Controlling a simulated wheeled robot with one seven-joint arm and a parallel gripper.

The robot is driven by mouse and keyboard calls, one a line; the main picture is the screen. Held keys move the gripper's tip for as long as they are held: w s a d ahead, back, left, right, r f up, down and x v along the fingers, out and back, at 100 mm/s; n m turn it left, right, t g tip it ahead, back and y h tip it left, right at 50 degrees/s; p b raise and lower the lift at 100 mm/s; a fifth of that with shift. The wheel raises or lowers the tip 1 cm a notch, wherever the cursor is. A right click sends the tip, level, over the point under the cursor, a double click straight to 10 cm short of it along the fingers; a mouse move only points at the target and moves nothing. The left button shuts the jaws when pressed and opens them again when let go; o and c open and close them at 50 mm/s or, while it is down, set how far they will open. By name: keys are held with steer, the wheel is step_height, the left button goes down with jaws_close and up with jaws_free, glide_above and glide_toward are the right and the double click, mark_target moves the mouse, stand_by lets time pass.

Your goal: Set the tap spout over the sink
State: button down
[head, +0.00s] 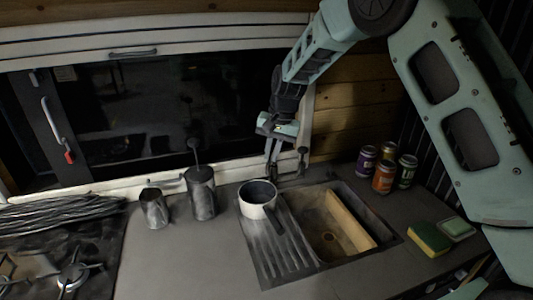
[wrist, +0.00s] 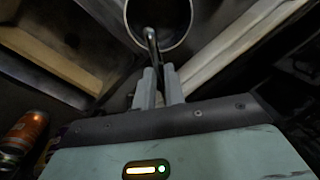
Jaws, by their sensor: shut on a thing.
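The sink (head: 325,235) is a brown basin set in the counter, with a ribbed draining board on its left. The dark tap (head: 302,160) stands behind the sink, near the window; much of it is small and dark in the head view. My gripper (head: 271,163) points down beside it, behind a white pot (head: 258,203). In the wrist view my gripper (wrist: 159,72) is shut on the thin metal tap spout (wrist: 150,40), whose visible end lies across the pot's opening. The spout appears to be on the draining-board side, left of the basin.
The pot stands on the draining board (head: 276,248). A pale wooden board (head: 350,218) lies in the basin. Several cans (head: 383,178) and a yellow-green sponge (head: 429,238) are on the right. Two metal vessels (head: 200,193) (head: 154,208) stand on the left.

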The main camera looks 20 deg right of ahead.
steer(key=w+d+n+g+p, duration=0.2)
steer(key=d+n, duration=0.8)
steer(key=n, duration=0.4)
steer(key=shift+w+n+g+p, duration=0.15)
steer(key=shift+n+g+p, duration=0.15)
steer(key=shift+p, duration=0.1)
steer(key=shift+r, duration=0.1)
steer(key=c, duration=1.5)
jaws_free()
steer(key=b+v, duration=0.2)
steer(key=v, duration=0.5)
steer(key=shift+r, duration=0.25)
